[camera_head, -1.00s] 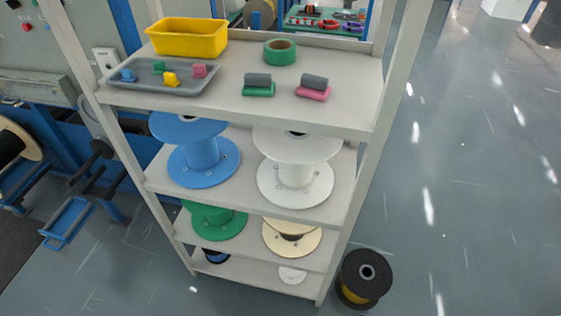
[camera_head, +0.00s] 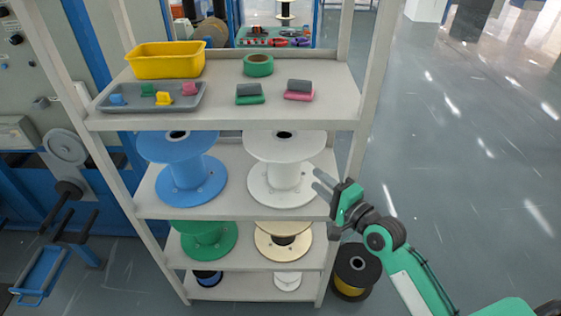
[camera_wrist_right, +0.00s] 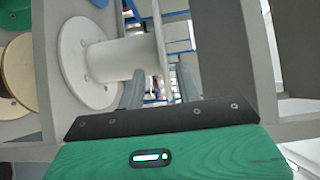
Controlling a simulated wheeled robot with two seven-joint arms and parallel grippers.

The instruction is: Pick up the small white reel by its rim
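A white reel (camera_head: 279,178) stands upright on the second shelf, right of a blue reel. It shows in the right wrist view (camera_wrist_right: 82,62) with its lower flange left of the fingers. A smaller white reel (camera_head: 288,280) shows partly on the bottom shelf, mostly hidden by the shelf above. My right gripper (camera_head: 319,181) is open and empty, just right of the second-shelf white reel's lower flange. Its two fingers show apart in the wrist view (camera_wrist_right: 160,88); neither is around a rim. My left gripper is not in view.
The rack's right front post (camera_head: 362,110) stands close to my right gripper. A blue reel (camera_head: 186,180), green reel (camera_head: 203,242) and cream reel (camera_head: 284,245) fill other shelf places. A black reel (camera_head: 355,270) stands on the floor.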

